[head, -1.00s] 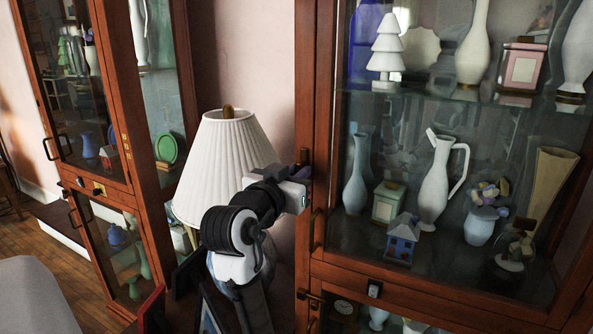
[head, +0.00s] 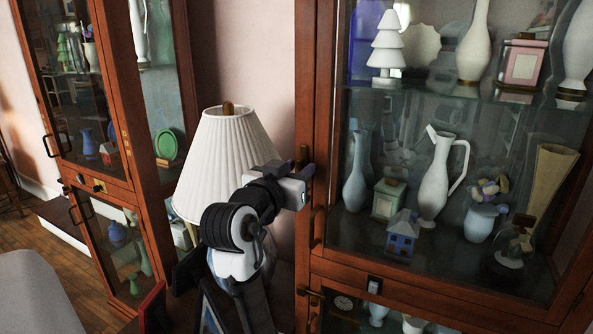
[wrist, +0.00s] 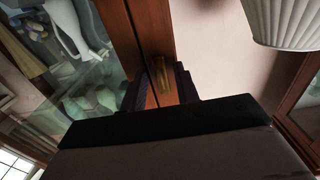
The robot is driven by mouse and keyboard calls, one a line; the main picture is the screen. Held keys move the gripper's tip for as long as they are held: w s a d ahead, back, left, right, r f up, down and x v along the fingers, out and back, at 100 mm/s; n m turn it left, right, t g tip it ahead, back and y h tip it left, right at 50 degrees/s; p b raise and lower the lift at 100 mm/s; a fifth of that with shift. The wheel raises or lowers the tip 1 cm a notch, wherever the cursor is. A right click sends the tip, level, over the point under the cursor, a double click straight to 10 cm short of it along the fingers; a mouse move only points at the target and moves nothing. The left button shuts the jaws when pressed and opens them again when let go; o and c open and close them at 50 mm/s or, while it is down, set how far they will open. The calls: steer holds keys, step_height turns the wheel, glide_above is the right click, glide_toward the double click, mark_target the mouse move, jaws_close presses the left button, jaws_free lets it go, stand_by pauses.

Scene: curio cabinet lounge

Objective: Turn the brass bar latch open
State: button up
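The brass bar latch (wrist: 161,74) is on the wooden door frame of the right cabinet. In the wrist view it lies between the two dark fingers of my gripper (wrist: 159,88), with wood showing on both sides, so the fingers look open around it and not closed on it. In the head view my gripper (head: 287,168) is at the left edge of the cabinet door, at mid-height, and the latch is largely hidden by a finger. Whether a finger touches the latch cannot be told.
The white pleated lampshade (head: 222,160) stands close to the left of my arm. The right cabinet's glass door (head: 335,225) has vases and ornaments behind it. A second latch (head: 310,293) is lower on this cabinet. Another glass cabinet (head: 150,205) stands at left.

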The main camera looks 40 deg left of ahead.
steer(key=b+v, duration=0.3)
steer(key=v, duration=1)
steer(key=shift+s+d, duration=0.15)
steer(key=shift+s, duration=0.2)
steer(key=shift+r, duration=0.1)
